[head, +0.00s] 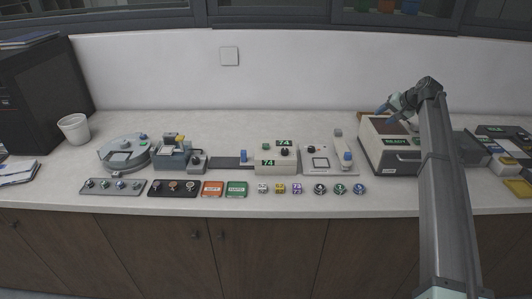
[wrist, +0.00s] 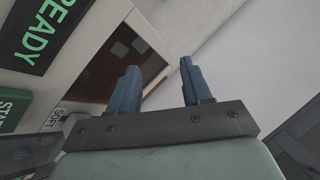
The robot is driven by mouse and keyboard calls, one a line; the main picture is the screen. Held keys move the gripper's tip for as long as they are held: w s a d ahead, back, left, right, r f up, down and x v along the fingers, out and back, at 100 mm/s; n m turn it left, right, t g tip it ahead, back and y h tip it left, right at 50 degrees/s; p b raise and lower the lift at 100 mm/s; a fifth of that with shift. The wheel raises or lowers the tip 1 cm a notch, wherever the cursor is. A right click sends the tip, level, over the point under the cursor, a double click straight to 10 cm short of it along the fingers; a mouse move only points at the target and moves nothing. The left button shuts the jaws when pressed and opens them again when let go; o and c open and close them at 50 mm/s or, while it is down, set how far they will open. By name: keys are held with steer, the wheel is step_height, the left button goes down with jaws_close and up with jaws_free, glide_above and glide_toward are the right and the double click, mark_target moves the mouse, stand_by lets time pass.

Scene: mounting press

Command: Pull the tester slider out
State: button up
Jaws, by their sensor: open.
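A cream tester-like unit (head: 276,158) with green-lit "74" displays stands in the middle of the counter. A dark flat rail (head: 226,162) runs out from its left side, with a blue knob (head: 243,156) near the unit; this looks like the slider, but I cannot tell how far out it is. My gripper (head: 384,109) is far to the right of it, above the cream box with the "READY" display. In the wrist view my gripper (wrist: 158,72) has two blue fingers apart with nothing between them. The tester is not recognisable in the wrist view.
The "READY" box (head: 392,156) has a dark top opening, also in the wrist view (wrist: 125,50). A white device with a blue-tipped lever (head: 322,162) stands between it and the tester. Small cubes and knobs (head: 280,188) line the front. The counter behind the tester is clear.

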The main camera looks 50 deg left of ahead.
steer(key=s+a+n+g, duration=0.1)
steer(key=s+a, duration=0.6)
steer(key=a, duration=0.3)
steer(key=n+g+h, duration=0.1)
steer(key=n+h, duration=0.3)
steer(key=h, duration=0.4)
glide_above(243, 151)
steer(key=f, duration=0.1)
step_height(243, 151, down, 13)
steer(key=shift+d+f, duration=0.1)
steer(key=shift+d, duration=0.05)
steer(key=shift+c, duration=0.4)
jaws_close()
